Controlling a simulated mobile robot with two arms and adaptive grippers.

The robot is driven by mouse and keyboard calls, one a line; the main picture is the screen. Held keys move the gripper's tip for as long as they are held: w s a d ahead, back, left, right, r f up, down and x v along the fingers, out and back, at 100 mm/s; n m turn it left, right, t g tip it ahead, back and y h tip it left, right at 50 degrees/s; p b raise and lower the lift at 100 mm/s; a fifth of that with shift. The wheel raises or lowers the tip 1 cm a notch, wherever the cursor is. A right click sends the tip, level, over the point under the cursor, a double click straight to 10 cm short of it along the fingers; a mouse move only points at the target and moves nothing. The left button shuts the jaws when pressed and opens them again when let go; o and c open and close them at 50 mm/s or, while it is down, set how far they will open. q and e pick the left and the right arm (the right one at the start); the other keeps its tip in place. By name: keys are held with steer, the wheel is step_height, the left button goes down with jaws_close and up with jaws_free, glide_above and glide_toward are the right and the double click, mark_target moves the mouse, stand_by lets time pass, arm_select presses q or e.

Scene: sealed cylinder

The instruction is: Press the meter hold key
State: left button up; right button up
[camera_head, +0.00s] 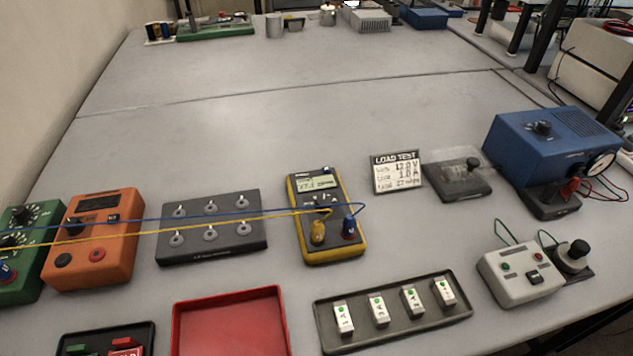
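The meter (325,214) is a yellow-framed handheld unit with a dark face, lying flat on the grey bench right of centre. Its lit display (316,182) shows characters too small to read surely. Small keys (318,199) sit in a row below the display; I cannot tell which is the hold key. Neither of my grippers shows in the head view.
A dark panel with several terminals (211,228) and an orange meter (93,239) lie left of the meter. A red tray (230,324) and a black tray (394,329) with several white pieces lie in front. A load test card (397,172) lies right.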

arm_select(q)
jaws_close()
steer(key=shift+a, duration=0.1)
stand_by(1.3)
